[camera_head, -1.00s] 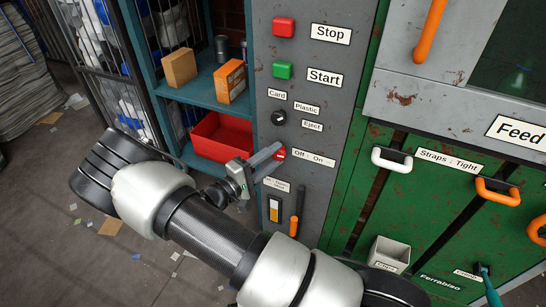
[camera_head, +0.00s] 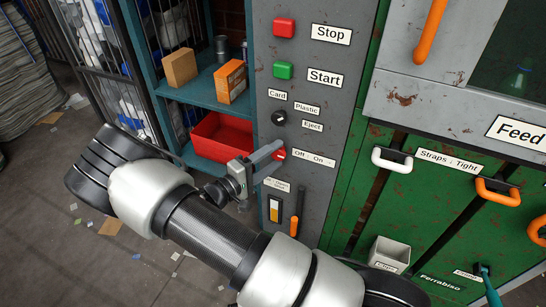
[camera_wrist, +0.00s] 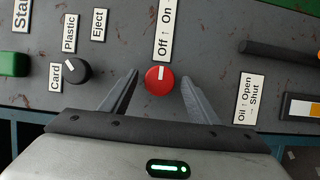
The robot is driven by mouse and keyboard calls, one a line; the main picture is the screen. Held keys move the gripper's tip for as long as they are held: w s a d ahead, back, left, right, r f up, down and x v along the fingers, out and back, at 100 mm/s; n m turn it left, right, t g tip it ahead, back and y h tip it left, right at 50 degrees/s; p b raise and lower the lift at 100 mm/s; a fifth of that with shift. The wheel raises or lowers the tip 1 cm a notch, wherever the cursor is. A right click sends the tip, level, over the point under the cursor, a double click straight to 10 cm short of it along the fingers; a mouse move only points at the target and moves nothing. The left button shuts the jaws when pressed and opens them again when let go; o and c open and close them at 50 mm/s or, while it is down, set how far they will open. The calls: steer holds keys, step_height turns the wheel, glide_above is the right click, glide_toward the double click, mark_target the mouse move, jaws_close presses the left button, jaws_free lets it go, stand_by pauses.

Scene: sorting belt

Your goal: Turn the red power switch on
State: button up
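The red power switch (camera_wrist: 159,80) is a round knob with a white mark on the grey panel, beside the "Off - On" label (camera_wrist: 166,28). In the wrist view the white mark points up in the picture, toward the label. In the head view the knob (camera_head: 280,154) is partly covered by a finger. My gripper (camera_wrist: 158,90) is open, with one finger on each side of the knob. A gap shows between each finger and the knob in the wrist view. In the head view my gripper (camera_head: 268,155) reaches the panel from the left.
Above the switch are a black selector knob (camera_head: 279,118), a green Start button (camera_head: 283,70) and a red Stop button (camera_head: 284,27). Below it is an orange-tipped lever (camera_head: 296,214). A shelf with a red bin (camera_head: 222,137) stands left of the panel.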

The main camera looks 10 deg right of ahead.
steer(key=p+v, duration=0.1)
steer(key=v, duration=1.6)
steer(key=shift+a, duration=0.25)
